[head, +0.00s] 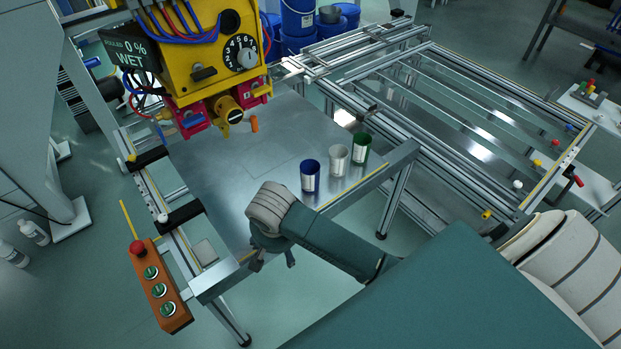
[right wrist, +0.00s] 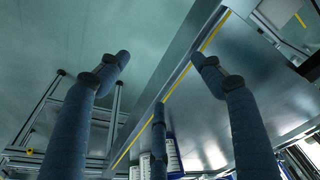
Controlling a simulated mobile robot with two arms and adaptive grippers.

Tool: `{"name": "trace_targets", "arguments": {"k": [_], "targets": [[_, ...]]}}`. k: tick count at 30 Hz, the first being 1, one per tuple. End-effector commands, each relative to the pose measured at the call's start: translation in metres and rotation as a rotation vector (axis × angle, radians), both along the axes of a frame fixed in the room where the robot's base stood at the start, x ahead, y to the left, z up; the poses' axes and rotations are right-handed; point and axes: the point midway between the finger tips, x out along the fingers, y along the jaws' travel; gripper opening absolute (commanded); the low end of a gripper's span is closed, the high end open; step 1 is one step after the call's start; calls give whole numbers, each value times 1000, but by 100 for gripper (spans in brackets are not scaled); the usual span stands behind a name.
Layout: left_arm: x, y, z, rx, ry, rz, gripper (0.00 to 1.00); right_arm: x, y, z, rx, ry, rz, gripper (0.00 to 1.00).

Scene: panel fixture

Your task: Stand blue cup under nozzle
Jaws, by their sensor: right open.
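The blue cup (head: 310,176) stands upright on the metal table (head: 235,165) near its front edge, leftmost in a row with a grey-white cup (head: 338,161) and a green cup (head: 361,148). The nozzle (head: 229,110) is under the yellow machine (head: 205,60), with an orange tip beside it. No cup stands below it. My right gripper (head: 272,258) is open and empty, in front of the table edge, left of and nearer than the blue cup. Its spread fingers (right wrist: 160,72) show in the right wrist view, with labelled cups partly hidden at the bottom. My left gripper is not in view.
An orange button box (head: 165,285) is at the table's front left. A metal rail frame (head: 460,110) stands to the right. Blue buckets (head: 298,20) stand behind. The table between the cups and the machine is clear. A display reads 0 % WET.

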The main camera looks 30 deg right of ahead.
Motion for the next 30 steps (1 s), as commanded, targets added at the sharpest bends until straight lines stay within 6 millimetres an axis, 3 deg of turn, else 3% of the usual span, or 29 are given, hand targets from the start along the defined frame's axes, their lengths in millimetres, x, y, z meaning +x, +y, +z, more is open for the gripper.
{"name": "trace_targets", "arguments": {"k": [3,9,15,20,30], "targets": [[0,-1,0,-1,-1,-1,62,23,-12,22,-35,-11,-123,67],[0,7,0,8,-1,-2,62,62,-40,47,-100,-40,-353,67],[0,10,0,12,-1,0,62,90,-68,69,-148,-78,-544,67],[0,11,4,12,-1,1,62,101,-90,74,-158,-87,-585,67],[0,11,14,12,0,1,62,129,-153,73,-156,-85,-582,67]]}}
